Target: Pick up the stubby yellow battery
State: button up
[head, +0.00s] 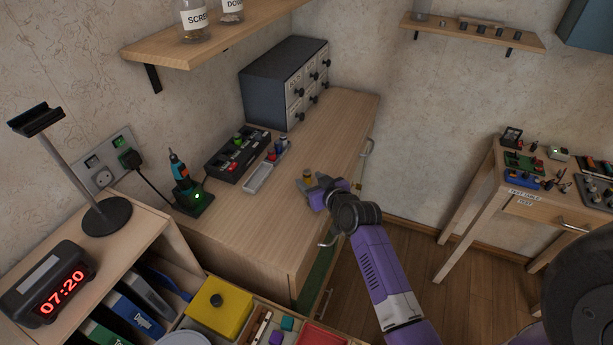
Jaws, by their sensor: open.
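A small stubby yellow battery (307,175) stands on the wooden workbench top, right of the middle. My gripper (311,184) is low over the bench at the battery, its grey fingers open. The battery shows just at the far side of the fingers, and its lower part is partly hidden by them. I cannot tell whether the fingers touch it.
A grey tray (257,179) and a black device with colored parts (223,163) lie left of my gripper. A drawer cabinet (270,85) stands behind. A screwdriver in its stand (182,178) is at the left. The bench front is clear.

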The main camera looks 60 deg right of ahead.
aim_at(309, 178)
jog(key=shift+x, duration=1.6)
jog(key=shift+r, duration=0.1)
grip_shut()
notch_tip(309, 178, up, 20)
